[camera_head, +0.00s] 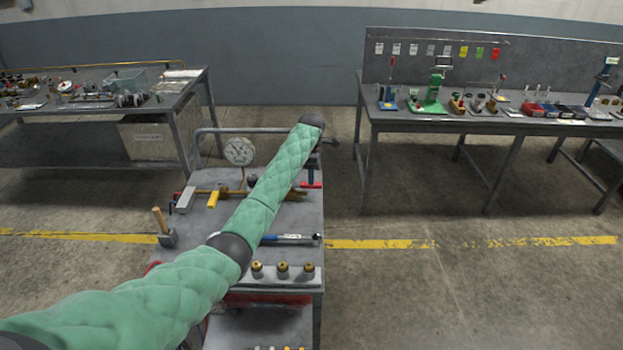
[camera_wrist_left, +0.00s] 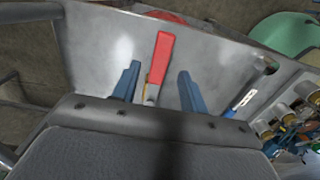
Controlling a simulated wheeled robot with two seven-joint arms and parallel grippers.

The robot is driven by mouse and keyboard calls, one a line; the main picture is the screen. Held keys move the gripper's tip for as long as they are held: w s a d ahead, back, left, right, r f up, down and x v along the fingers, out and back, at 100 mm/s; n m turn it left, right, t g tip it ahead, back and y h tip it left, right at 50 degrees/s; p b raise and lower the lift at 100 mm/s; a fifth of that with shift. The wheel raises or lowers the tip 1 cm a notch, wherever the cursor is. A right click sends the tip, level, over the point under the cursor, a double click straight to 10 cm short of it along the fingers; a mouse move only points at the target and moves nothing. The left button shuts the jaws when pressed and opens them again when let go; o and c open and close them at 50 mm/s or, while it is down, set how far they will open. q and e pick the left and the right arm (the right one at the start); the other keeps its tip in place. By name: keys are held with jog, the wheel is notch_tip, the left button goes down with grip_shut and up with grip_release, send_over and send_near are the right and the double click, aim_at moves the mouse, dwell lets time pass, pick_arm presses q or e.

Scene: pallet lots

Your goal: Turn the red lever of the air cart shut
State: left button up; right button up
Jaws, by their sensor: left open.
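The red lever (camera_wrist_left: 161,57) shows upright in the left wrist view, above the cart's grey top. Its lower end meets a small metal and brass fitting between my left gripper's fingers. My left gripper (camera_wrist_left: 158,70) is open, with one blue finger on each side of the lever and gaps on both sides. In the head view only a little of the red lever (camera_head: 311,185) shows at the cart's right edge, just below my left gripper (camera_head: 313,170). My green forearm hides part of the brass pipe (camera_head: 228,191) on the air cart (camera_head: 208,228). My right gripper is not in view.
The cart top also holds a round gauge (camera_head: 239,151), a yellow lever (camera_head: 212,199), a hammer (camera_head: 166,238), a torque wrench (camera_head: 292,239) and several brass fittings (camera_head: 282,268). Loaded workbenches stand at left (camera_head: 60,148) and right (camera_head: 480,127). Floor right of the cart is clear.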

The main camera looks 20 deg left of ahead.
aim_at(304, 187)
pick_arm(q)
jog(key=shift+f+p, duration=0.45)
jog(key=shift+f, duration=1.35)
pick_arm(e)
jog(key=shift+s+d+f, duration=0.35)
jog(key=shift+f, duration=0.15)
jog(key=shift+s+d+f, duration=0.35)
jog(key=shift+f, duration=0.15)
pick_arm(q)
jog(key=shift+c, duration=0.2)
grip_shut()
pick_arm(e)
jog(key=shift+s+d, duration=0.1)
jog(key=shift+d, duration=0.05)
